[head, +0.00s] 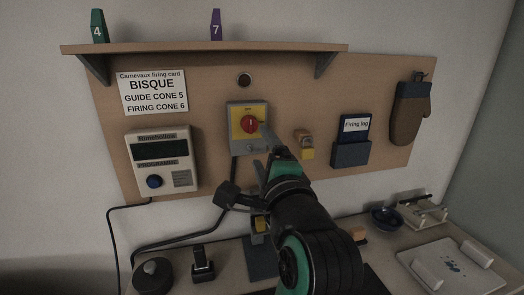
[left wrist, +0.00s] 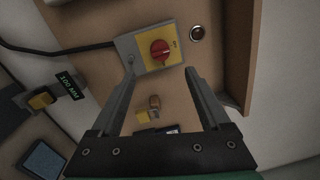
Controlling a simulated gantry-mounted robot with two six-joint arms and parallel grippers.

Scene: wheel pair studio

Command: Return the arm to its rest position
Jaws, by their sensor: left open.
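My left arm (head: 305,225) reaches up from the bottom of the head view toward the pegboard-like wooden panel (head: 210,95). Its gripper (head: 265,158) is in front of the panel, just below and right of the grey and yellow switch box (head: 239,112) with a red knob (head: 250,124). In the left wrist view the gripper (left wrist: 160,78) is open, with nothing between its two fingers. The red knob (left wrist: 160,50) shows beyond the fingertips, apart from them. My right gripper is in neither view.
A yellow padlock-like item (head: 306,150), a firing log holder (head: 351,154) and an oven mitt (head: 411,108) are on the panel's right. A programmer box (head: 162,163) is at left. The shelf (head: 200,48) overhangs above. Small items stand on the table below.

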